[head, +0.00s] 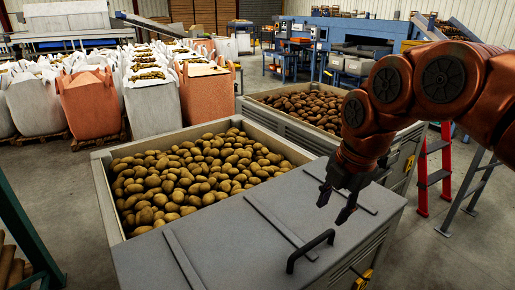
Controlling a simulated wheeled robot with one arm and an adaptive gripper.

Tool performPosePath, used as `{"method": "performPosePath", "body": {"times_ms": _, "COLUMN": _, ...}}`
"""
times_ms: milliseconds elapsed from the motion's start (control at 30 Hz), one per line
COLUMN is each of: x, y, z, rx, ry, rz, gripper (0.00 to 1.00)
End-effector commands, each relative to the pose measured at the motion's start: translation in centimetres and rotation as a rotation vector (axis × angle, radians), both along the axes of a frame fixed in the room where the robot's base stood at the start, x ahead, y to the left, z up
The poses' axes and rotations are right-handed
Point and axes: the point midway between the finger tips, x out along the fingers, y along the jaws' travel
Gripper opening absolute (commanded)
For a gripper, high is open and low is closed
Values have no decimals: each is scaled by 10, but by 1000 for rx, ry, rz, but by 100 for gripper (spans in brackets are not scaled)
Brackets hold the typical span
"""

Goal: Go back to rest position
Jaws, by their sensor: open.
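My gripper (335,205) hangs at the end of my orange-brown arm, on the right of the head view. Its dark fingers point down and are apart, with nothing between them. It is above the grey lid (225,255), close to the dark bar handle (310,250) and apart from it in the picture. The lid lies across the near part of a large crate (103,190). The far part of the crate is open and full of potatoes (190,175).
A second crate (290,125) of potatoes stands behind on the right. A red stepladder (422,175) is to its right. White and orange bulk bags (92,103) stand at the back left. Blue machinery (345,30) fills the back. Bare floor (50,190) lies left of the near crate.

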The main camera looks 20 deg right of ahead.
Motion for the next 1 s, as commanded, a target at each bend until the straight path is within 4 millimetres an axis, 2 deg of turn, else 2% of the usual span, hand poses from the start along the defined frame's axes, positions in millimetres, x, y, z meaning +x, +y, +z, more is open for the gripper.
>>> {"method": "performPosePath", "body": {"times_ms": 133, "x": -4, "y": 6, "z": -1, "rx": 3, "ry": 12, "rz": -41, "gripper": 41}}
{"method": "performPosePath", "body": {"times_ms": 267, "x": -18, "y": 22, "z": -7, "rx": 13, "ry": 46, "rz": -174, "gripper": 41}}
{"method": "performPosePath", "body": {"times_ms": 600, "x": -73, "y": 66, "z": -43, "rx": 33, "ry": 171, "rz": -757, "gripper": 41}}
{"method": "performPosePath", "body": {"times_ms": 1000, "x": -148, "y": 86, "z": -95, "rx": -2, "ry": 279, "rz": -1566, "gripper": 41}}
